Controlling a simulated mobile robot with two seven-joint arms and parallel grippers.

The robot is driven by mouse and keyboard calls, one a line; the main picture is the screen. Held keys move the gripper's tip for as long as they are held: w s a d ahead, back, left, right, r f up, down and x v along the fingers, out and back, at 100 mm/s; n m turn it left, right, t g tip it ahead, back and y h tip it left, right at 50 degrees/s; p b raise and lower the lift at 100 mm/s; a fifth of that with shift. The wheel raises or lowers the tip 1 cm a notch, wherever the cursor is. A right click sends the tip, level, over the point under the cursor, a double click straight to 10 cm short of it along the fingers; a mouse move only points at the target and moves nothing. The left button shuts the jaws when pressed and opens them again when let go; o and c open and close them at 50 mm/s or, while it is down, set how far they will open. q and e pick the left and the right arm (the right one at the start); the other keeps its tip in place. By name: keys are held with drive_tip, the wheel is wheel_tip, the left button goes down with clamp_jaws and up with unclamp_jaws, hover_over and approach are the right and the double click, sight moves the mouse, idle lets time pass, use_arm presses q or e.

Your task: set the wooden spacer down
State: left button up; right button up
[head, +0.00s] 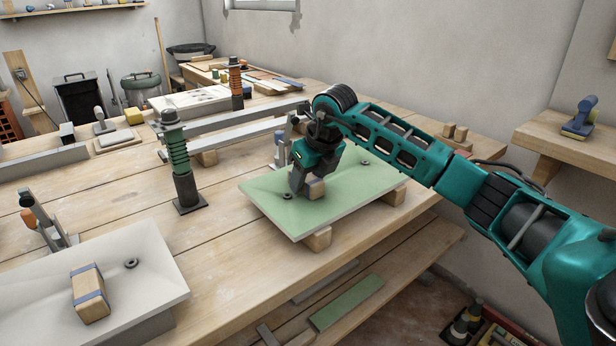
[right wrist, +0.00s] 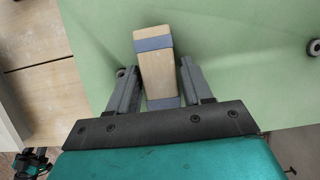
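The wooden spacer (head: 316,190) is a small pale wood block with blue-grey bands, on or just over the green board (head: 352,207). In the right wrist view the spacer (right wrist: 155,68) stands between my right gripper's fingers (right wrist: 158,80). A strip of green shows between the spacer and the right-hand finger, so the fingers look open around it. In the head view my right gripper (head: 304,180) points down at the board and partly hides the spacer.
A similar banded block (head: 89,294) lies on a white board (head: 150,255) at the front left. A dark-green spring post (head: 177,160) stands left of the green board. Long metal bars (head: 235,122) lie behind. The table's front edge is close.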

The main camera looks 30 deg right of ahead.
drive_tip(key=shift+r, duration=0.1)
drive_tip(key=shift+r, duration=0.25)
use_arm(q)
drive_tip(key=shift+s+a+r+p, duration=0.25)
drive_tip(key=shift+p, duration=0.6)
use_arm(e)
drive_tip(key=v, duration=1.1)
drive_tip(key=shift+s+r, duration=0.15)
drive_tip(key=shift+r, duration=0.2)
use_arm(q)
drive_tip(key=shift+w+r, duration=0.1)
drive_tip(key=shift+r, duration=0.05)
use_arm(e)
drive_tip(key=shift+s+f, duration=0.1)
